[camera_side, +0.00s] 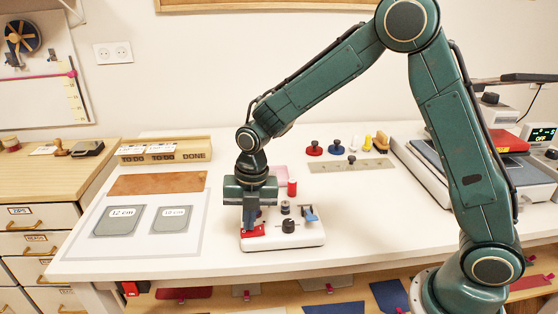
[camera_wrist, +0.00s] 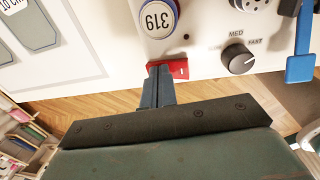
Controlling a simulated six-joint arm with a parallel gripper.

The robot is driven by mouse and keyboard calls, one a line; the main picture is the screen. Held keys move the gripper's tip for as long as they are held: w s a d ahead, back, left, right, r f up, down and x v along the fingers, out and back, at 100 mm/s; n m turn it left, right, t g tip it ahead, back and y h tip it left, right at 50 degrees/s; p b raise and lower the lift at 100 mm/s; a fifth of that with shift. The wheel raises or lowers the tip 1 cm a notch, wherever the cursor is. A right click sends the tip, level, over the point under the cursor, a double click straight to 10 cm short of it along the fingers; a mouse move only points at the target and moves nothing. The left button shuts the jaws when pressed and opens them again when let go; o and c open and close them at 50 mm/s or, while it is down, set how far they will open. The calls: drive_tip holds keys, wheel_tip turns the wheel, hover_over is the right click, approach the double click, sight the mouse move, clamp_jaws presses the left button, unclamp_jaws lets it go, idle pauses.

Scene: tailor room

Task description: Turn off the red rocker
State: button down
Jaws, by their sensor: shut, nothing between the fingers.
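The red rocker (camera_side: 254,231) sits at the left front of a white control box (camera_side: 290,241) on the table. In the wrist view the rocker (camera_wrist: 180,69) shows a white mark on its right part, and its left part is partly hidden by my fingers. My gripper (camera_side: 249,226) points down over the rocker, shut and empty. In the wrist view its fingertips (camera_wrist: 160,70) are at the rocker's left half; I cannot tell if they touch it.
A red spool (camera_side: 292,187) stands behind the box. Grey templates (camera_side: 118,221) lie to the left. The table's front edge is close.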

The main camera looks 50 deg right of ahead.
drive_tip(key=shift+s+d+r, duration=0.1)
drive_tip(key=shift+s+d, duration=0.3)
drive_tip(key=shift+r, duration=0.15)
wheel_tip(320, 180, up, 14)
drive_tip(key=w+a, duration=0.1)
drive_tip(key=shift+w+a+f, duration=0.2)
drive_tip(key=shift+w+a, duration=0.05)
drive_tip(key=shift+a, duration=0.05)
idle(0.6)
drive_tip(key=s+d+r+m+t, duration=0.1)
drive_tip(key=s+d+r+m, duration=0.2)
drive_tip(key=s+m, duration=0.4)
drive_tip(key=s+d+r+m+t, duration=0.2)
drive_tip(key=s+d+r+m, duration=0.2)
drive_tip(key=s+m, duration=0.25)
drive_tip(key=s+d+f+m+t, duration=0.1)
drive_tip(key=s+d+m, duration=0.1)
drive_tip(key=s+m, duration=0.4)
drive_tip(key=s+d+f+m+t, duration=0.1)
drive_tip(key=s+d+f+m, duration=0.1)
drive_tip(key=s+m, duration=0.4)
drive_tip(key=shift+s+m+h, duration=0.15)
drive_tip(key=shift+m+h, duration=0.25)
drive_tip(key=shift+m, duration=0.35)
